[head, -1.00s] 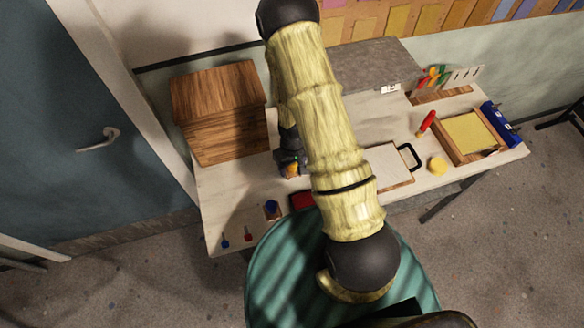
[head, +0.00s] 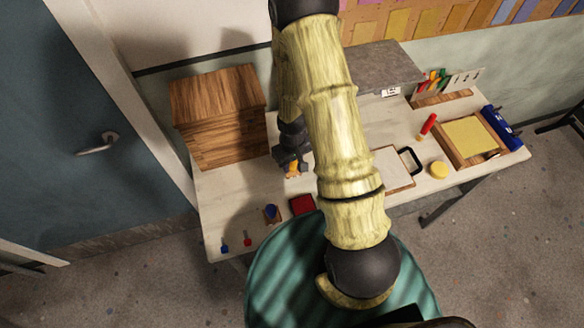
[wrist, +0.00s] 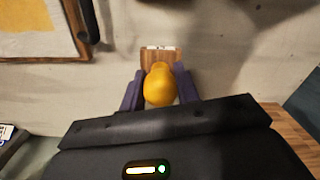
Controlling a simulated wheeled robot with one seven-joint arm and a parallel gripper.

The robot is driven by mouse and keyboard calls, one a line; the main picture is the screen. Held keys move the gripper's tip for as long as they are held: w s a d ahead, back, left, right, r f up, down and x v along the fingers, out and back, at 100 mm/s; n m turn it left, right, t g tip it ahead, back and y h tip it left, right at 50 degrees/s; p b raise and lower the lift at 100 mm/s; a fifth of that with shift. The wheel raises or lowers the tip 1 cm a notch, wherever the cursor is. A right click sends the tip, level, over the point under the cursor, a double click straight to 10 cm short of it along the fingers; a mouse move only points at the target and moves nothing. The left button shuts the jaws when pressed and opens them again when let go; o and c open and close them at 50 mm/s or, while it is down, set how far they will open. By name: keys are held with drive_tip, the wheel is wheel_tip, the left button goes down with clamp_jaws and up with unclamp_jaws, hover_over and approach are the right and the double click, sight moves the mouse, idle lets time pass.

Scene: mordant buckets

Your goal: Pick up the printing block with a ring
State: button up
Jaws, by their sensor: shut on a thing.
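My gripper (head: 292,165) is over the left part of the table, in front of the wooden cabinet. In the wrist view its two purple fingers (wrist: 160,94) are shut on the yellow-orange knob of a wooden printing block (wrist: 161,54). The block has a small white label on its far edge. Its printing face is turned away, so I cannot see whether it bears a ring. I cannot tell whether it is clear of the tabletop. Another block with a blue knob (head: 271,211) stands nearer the table's front edge.
Small blue and red items stand at the front left corner. The wooden cabinet (head: 218,115) is behind left. A board with a black handle (head: 409,158) and a yellow-filled tray (head: 470,138) are to the right.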

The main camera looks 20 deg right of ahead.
wheel_tip(320, 180, up, 6)
drive_tip(key=shift+r+b, duration=0.25)
drive_tip(key=shift+b, duration=0.05)
idle(0.4)
drive_tip(key=o, duration=0.5)
drive_tip(key=shift+c, duration=1.4)
